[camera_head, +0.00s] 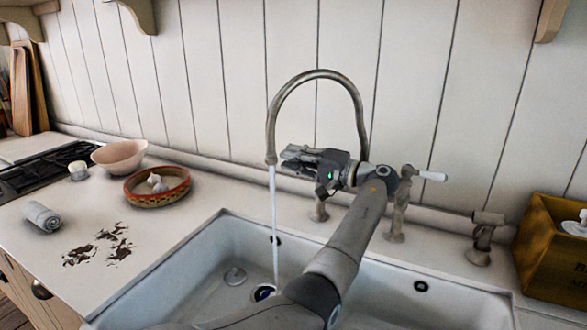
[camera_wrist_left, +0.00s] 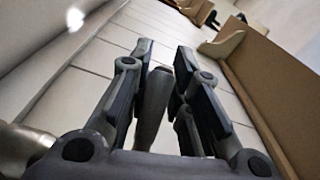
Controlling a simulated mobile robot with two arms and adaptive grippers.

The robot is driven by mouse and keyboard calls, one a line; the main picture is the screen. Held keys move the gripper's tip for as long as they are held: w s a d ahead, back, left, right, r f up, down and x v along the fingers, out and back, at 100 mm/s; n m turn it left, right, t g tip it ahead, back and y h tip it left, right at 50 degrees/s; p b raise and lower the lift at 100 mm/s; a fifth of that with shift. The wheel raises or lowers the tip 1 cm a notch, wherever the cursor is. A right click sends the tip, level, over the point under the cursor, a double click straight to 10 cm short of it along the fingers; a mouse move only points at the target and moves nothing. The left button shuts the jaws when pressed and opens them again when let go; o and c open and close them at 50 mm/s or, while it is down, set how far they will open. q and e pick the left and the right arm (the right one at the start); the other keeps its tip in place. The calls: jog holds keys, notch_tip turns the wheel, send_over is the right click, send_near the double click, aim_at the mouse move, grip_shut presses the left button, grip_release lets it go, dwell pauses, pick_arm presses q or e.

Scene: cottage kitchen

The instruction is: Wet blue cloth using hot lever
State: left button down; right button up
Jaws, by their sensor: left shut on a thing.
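My left gripper (camera_head: 303,160) is at the tap, just right of the spout. In the left wrist view my left gripper (camera_wrist_left: 163,58) has its fingers on both sides of a grey tapered lever handle (camera_wrist_left: 152,105), and is shut on it. The post under this lever (camera_head: 320,210) partly shows below the gripper. Water (camera_head: 274,215) runs from the curved spout (camera_head: 317,75) into the white sink (camera_head: 190,282). My right gripper is out of view.
Another tap post with a white-tipped lever (camera_head: 430,175) stands right of the gripper, then a shorter fitting (camera_head: 483,235) and a wooden box (camera_head: 550,245). Left counter: a rolled grey cloth (camera_head: 42,215), dark stains (camera_head: 105,243), a patterned bowl (camera_head: 157,186), a pink bowl (camera_head: 120,156).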

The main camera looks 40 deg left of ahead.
pick_arm(q)
jog(key=shift+s+d+f+n+g+b, duration=0.1)
jog(key=shift+d+n+g+b, duration=0.15)
jog(key=shift+n+g+b, duration=0.15)
jog(key=c, duration=1.3)
grip_release()
